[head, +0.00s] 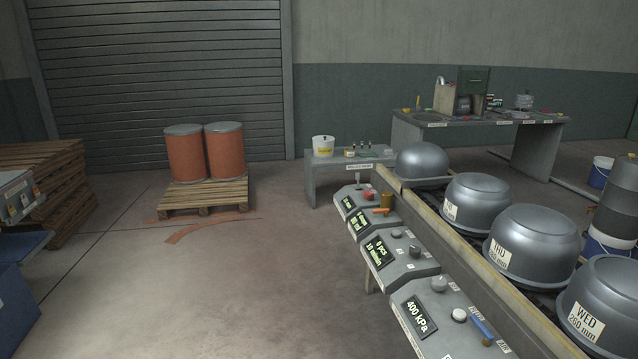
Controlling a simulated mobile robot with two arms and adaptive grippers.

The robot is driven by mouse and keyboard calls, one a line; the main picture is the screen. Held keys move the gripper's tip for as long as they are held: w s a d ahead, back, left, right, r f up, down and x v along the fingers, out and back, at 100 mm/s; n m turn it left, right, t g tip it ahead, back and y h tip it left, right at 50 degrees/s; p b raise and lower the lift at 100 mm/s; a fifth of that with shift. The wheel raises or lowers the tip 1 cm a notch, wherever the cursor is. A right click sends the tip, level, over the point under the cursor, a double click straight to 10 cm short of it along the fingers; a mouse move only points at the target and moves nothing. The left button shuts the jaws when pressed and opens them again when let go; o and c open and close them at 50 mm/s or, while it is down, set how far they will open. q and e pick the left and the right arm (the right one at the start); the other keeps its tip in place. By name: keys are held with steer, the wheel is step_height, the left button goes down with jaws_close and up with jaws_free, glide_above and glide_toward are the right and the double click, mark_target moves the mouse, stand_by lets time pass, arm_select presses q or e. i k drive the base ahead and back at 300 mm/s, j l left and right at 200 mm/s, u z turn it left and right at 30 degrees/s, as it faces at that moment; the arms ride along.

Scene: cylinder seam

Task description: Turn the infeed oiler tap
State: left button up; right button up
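A row of grey sloping control panels runs along the near side of a conveyor. At the far panel an orange lever (379,210) lies beside a small brass-coloured cylinder (387,201). A blue lever (482,328) sits on the nearest panel (432,345), which shows "400 kPa". The labels by the levers are too small to read, so I cannot tell which one is the infeed oiler tap. Neither of my grippers is in the head view.
Large grey pots (532,245) stand along the conveyor behind a raised rail (470,258). Two orange drums (185,155) stand on a pallet (205,194) at the back left. A low bench (312,175) stands beyond the panels. The floor (230,290) left of the panels is clear.

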mark_target(385, 211)
steer(key=i+z, duration=0.15)
steer(key=i, duration=0.3)
steer(key=i+j+z, duration=0.1)
steer(key=i, duration=0.4)
steer(key=i+j+z, duration=0.15)
steer(key=i, duration=0.3)
steer(key=i+j+z, duration=0.1)
steer(key=i, duration=0.35)
steer(key=i+j+z, duration=0.75)
steer(key=i, duration=0.1)
